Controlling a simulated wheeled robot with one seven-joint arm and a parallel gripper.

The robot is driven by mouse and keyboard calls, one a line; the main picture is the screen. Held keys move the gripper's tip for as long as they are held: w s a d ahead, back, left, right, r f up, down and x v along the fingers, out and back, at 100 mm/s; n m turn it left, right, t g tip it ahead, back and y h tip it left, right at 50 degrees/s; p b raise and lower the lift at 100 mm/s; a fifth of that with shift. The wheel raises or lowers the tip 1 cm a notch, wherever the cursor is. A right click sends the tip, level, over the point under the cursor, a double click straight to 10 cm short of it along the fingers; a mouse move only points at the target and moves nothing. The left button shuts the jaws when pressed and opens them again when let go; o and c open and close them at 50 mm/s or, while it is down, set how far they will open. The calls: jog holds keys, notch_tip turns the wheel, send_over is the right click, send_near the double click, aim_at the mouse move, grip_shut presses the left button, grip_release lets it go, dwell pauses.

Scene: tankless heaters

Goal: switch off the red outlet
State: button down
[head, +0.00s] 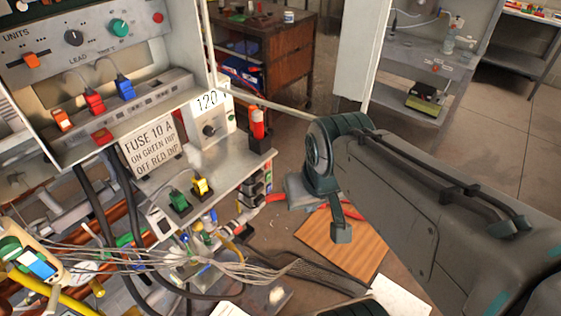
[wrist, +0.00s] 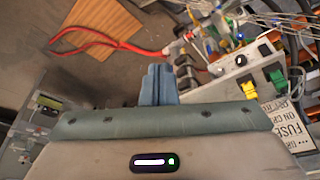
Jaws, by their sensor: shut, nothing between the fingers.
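A red plug (head: 95,102) sits in a grey outlet strip inside the open white cabinet at the left of the head view. A blue plug (head: 125,87) is to its right and an orange plug (head: 62,120) to its left. A small red block (head: 102,135) is on the cabinet's lower ledge. Which of these belongs to the red outlet's switch is too small to tell. My gripper (head: 341,232) is shut and empty, well to the right of the cabinet and apart from it. In the wrist view, its fingers (wrist: 158,82) are together.
A lower grey panel holds a green plug (head: 179,201), a yellow plug (head: 201,186) and a red-topped cylinder (head: 257,124). A fuse sign (head: 152,147) leans there. Loose wires (head: 200,268) spread below. A wooden board (head: 340,245) lies on the floor.

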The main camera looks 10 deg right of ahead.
jog(key=w+a+f+m+g+y+b, duration=0.1)
jog(key=a+f+m+y+b, duration=0.2)
jog(key=f+m+y+b, duration=0.5)
jog(key=w+a+f+m+g+y+b, duration=0.1)
jog(key=a+f+m+g+b, duration=0.15)
jog(key=f+m, duration=0.7)
jog(key=w+d+f+m+t+y+b, duration=0.1)
jog(key=w+d+m+t+b, duration=0.4)
jog(key=m, duration=0.9)
jog(key=w+d+f+m+t+y+b, duration=0.1)
jog(key=w+d+m+t+b, duration=0.4)
jog(key=m, duration=1)
jog(key=w+d+t, duration=0.3)
jog(key=w+t, duration=0.1)
jog(key=t, duration=0.1)
jog(key=shift+w+d+f, duration=0.2)
jog(key=shift+w+d, duration=0.05)
jog(key=shift+d, duration=0.05)
jog(key=shift+a+t, duration=0.1)
jog(key=shift+t, duration=0.15)
